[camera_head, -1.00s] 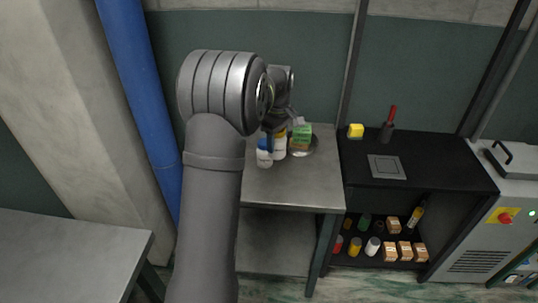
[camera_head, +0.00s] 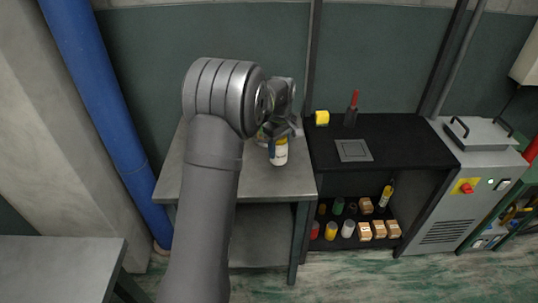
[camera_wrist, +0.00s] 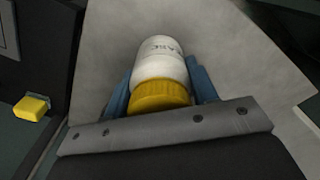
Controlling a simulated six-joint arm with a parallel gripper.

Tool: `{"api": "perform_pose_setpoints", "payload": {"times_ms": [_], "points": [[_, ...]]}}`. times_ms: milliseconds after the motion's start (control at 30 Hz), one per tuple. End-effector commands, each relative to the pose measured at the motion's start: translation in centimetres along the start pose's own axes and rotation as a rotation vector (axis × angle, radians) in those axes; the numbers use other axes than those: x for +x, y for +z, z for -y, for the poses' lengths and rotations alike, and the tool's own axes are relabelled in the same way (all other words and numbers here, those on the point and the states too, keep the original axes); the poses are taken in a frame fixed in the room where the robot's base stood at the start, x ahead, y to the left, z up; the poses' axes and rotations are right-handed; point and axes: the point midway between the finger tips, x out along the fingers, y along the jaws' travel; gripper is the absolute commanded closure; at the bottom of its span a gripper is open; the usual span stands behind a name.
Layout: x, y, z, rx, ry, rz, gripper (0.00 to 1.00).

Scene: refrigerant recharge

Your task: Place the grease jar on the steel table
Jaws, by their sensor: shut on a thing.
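The grease jar (camera_wrist: 160,58) is white with a yellow lid (camera_wrist: 160,95) and partly readable dark lettering. It sits between the blue fingers of my gripper (camera_wrist: 160,78), lid toward the palm, and my gripper is shut on it. In the head view the jar (camera_head: 278,153) shows below my gripper (camera_head: 283,130), over the right part of a grey metal table (camera_head: 262,186). I cannot tell whether its base touches the top. Another grey table (camera_head: 60,262) stands at the lower left. My arm hides much of the first table's top.
A black bench (camera_head: 395,140) adjoins on the right, with a yellow block (camera_head: 322,118), a red-handled tool (camera_head: 352,108) and a flat plate (camera_head: 353,150). Its lower shelf holds several jars and small boxes. A blue pipe (camera_head: 100,110) rises at the left. A grey machine (camera_head: 460,190) stands farther right.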

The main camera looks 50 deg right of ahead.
Motion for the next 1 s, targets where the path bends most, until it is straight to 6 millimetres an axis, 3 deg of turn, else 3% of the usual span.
{"api": "perform_pose_setpoints", "payload": {"times_ms": [100,233,367,600,967,1000], "points": [[1.2,-2.1,0.0,-0.002,0.001,0.0,0.78],[1.8,-3.0,0.0,0.0,0.001,-0.001,0.78],[2.5,-3.2,0.1,0.001,0.0,0.0,0.78],[5.7,-3.2,0.1,0.001,0.0,-0.003,0.78],[6.1,-3.2,0.1,0.0,0.001,-0.004,0.78],[6.2,-3.2,0.1,0.0,0.001,-0.003,0.44]]}}
